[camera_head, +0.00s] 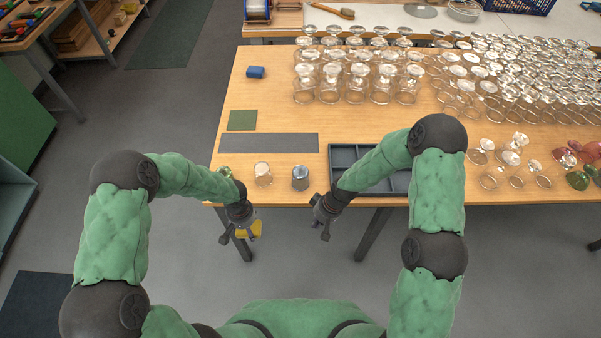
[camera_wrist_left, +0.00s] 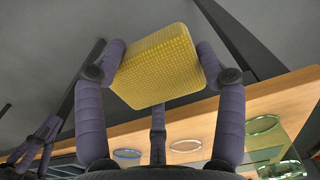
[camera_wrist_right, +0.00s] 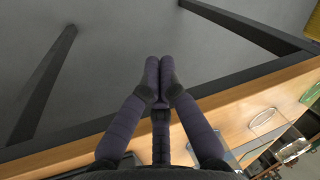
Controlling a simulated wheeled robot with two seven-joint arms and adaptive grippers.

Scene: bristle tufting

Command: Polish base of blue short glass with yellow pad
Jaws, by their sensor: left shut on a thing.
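The blue short glass (camera_head: 300,178) stands near the table's front edge, just left of the dark tray. Its rim also shows in the left wrist view (camera_wrist_left: 127,154). My left gripper (camera_head: 240,232) is shut on the yellow pad (camera_wrist_left: 158,66), a square with a textured face. The pad also shows in the head view (camera_head: 254,229), held off the front edge of the table, left of and nearer me than the blue glass. My right gripper (camera_head: 325,228) is empty in front of the edge, near the blue glass; its fingertips meet in the right wrist view (camera_wrist_right: 160,66).
A divided tray (camera_head: 342,157) is to the right. Many glasses crowd the back and right.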

